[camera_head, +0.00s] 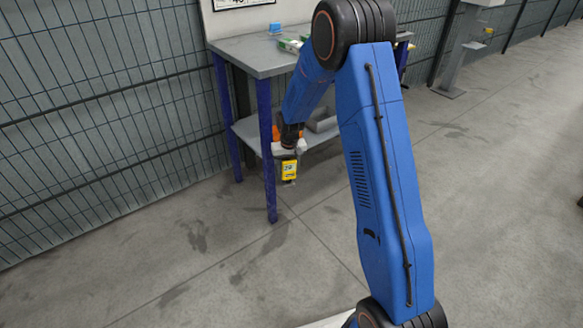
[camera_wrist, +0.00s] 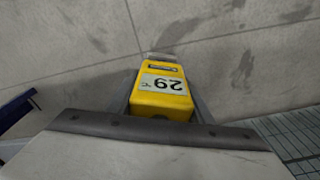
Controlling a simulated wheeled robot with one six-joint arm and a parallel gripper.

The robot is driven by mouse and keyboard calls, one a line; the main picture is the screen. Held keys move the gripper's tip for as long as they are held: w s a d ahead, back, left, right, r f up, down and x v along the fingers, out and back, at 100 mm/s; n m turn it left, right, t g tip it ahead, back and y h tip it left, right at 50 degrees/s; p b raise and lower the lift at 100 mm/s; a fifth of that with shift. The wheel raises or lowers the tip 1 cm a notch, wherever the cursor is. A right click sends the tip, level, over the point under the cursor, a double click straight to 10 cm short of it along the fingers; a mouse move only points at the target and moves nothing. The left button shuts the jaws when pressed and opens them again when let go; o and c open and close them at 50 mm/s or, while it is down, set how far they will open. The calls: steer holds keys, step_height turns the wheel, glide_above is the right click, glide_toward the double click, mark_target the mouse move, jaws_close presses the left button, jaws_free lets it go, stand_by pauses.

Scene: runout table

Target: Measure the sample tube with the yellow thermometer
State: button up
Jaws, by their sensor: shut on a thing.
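The yellow thermometer (camera_head: 289,169) hangs from my gripper (camera_head: 289,157), in front of the table's left end and below its top. In the wrist view the thermometer (camera_wrist: 161,93) sits between the two fingers of my gripper (camera_wrist: 160,108), which is shut on it. Its display faces the wrist camera and reads 29 °C, upside down in that view. Bare concrete floor lies beyond it. I cannot make out the sample tube in either view.
A grey-topped table (camera_head: 250,55) with blue legs stands against the mesh fence (camera_head: 90,110). A blue item (camera_head: 275,28) and a green-and-white item (camera_head: 290,45) lie on top. A grey bin (camera_head: 322,122) is on the lower shelf. The floor at front left is clear.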

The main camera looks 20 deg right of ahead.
steer(key=s+a+r+g, duration=0.1)
steer(key=s+a+r, duration=0.95)
steer(key=r, duration=0.25)
steer(key=s+a+r+g, duration=0.1)
steer(key=s+a+r, duration=0.9)
steer(key=a+r, duration=0.25)
steer(key=s+r+g, duration=0.1)
steer(key=s+r, duration=1)
steer(key=s, duration=0.5)
steer(key=s+r+g, duration=0.2)
steer(key=s+r, duration=0.9)
steer(key=s, duration=0.4)
steer(key=shift+s+a+g, duration=0.3)
steer(key=shift+s+a, duration=0.1)
